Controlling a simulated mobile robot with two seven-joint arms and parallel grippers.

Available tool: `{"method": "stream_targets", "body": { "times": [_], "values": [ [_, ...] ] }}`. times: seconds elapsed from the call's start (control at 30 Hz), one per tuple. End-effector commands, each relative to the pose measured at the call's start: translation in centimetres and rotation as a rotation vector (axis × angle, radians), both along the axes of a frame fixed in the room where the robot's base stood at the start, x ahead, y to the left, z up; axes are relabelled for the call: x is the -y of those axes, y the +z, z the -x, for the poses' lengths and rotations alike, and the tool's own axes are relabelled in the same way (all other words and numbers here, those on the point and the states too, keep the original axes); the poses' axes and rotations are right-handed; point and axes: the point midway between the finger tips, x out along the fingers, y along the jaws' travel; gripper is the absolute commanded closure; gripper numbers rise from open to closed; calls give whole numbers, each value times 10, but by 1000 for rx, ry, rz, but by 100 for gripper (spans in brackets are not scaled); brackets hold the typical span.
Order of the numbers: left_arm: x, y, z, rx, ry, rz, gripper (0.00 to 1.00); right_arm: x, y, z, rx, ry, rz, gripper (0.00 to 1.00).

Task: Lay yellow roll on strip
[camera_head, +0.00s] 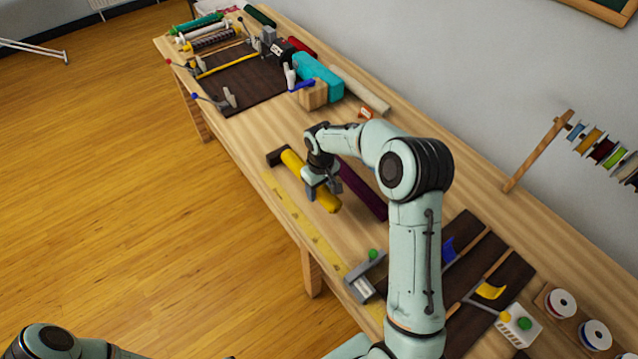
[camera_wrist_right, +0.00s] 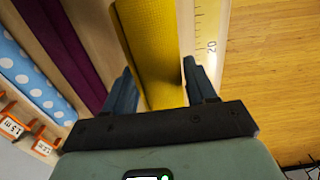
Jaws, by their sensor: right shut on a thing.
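The yellow roll (camera_head: 294,162) lies lengthwise along the worktable, between a purple roll (camera_head: 365,190) and the yellow strip with ruler marks (camera_head: 301,228) by the table's front edge. My right gripper (camera_head: 322,188) is shut on the yellow roll near its nearer end. In the right wrist view the roll (camera_wrist_right: 157,50) runs between the two fingers (camera_wrist_right: 160,92), and the strip (camera_wrist_right: 207,30) is beside it on the right, apart from it. I cannot tell if the roll touches the table. My left gripper is out of view; only part of my left arm shows at bottom left.
A dark block (camera_head: 277,156) sits at the roll's far end. A grey device (camera_head: 362,285) with a green knob stands at the strip's near end. A teal roll (camera_head: 318,76) and a wooden block (camera_head: 312,96) are further back. A blue dotted roll (camera_wrist_right: 32,80) shows in the wrist view.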

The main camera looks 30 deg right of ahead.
Motion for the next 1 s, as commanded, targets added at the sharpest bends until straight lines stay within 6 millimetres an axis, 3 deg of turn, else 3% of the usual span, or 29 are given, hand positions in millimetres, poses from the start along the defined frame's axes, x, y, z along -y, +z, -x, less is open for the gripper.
{"method": "stream_targets", "body": {
  "times": [0.5,1.0],
  "values": [
    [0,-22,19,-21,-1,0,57,-1,-44,0,2,-1,0,73],
    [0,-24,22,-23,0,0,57,0,-52,-1,4,0,0,73]
  ]
}}
